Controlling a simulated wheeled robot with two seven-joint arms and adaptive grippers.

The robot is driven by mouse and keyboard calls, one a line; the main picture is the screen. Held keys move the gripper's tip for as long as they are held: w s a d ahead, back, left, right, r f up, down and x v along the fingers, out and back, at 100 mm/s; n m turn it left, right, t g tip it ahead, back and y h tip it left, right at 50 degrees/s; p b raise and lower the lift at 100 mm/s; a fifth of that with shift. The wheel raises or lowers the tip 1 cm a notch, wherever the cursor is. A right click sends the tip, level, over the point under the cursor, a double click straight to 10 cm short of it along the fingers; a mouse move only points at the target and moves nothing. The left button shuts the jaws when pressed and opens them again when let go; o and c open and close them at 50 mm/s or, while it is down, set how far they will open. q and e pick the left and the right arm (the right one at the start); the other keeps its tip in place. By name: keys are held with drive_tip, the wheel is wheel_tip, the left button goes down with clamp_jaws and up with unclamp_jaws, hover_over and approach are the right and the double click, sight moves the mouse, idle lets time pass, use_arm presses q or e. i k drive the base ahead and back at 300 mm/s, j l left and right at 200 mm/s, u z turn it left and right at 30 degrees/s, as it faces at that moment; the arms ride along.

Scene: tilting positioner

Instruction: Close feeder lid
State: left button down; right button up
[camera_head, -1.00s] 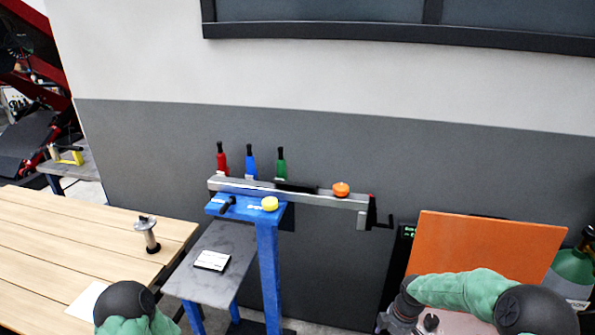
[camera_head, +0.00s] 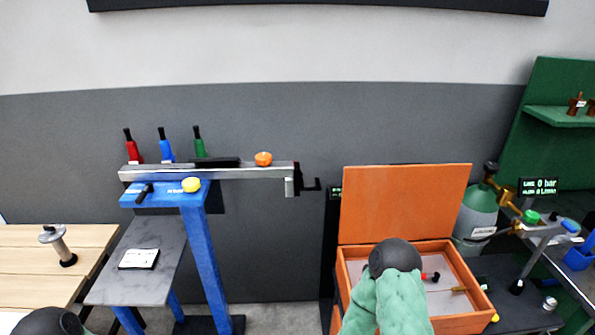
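The orange feeder box (camera_head: 452,250) stands at the lower right. Its flat orange lid (camera_head: 404,204) stands open, upright along the back edge. Inside the box on the pale floor lie a small red and black part (camera_head: 431,276) and a brass-coloured part (camera_head: 459,290). My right arm, green with a dark joint, reaches over the front and left of the box and hides part of the inside. Its gripper is hidden behind the arm. Only a dark joint of my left arm shows at the bottom left edge; its gripper is outside the picture.
A blue stand (camera_head: 202,260) with a metal rail (camera_head: 230,172) is left of the box. A grey-green gas cylinder (camera_head: 478,212) stands close to the lid's right. A wooden table (camera_head: 30,265) is at far left. Open floor lies between stand and box.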

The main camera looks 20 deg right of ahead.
sight(408, 202)
drive_tip(key=k+l+z, duration=0.15)
drive_tip(key=z, duration=1.3)
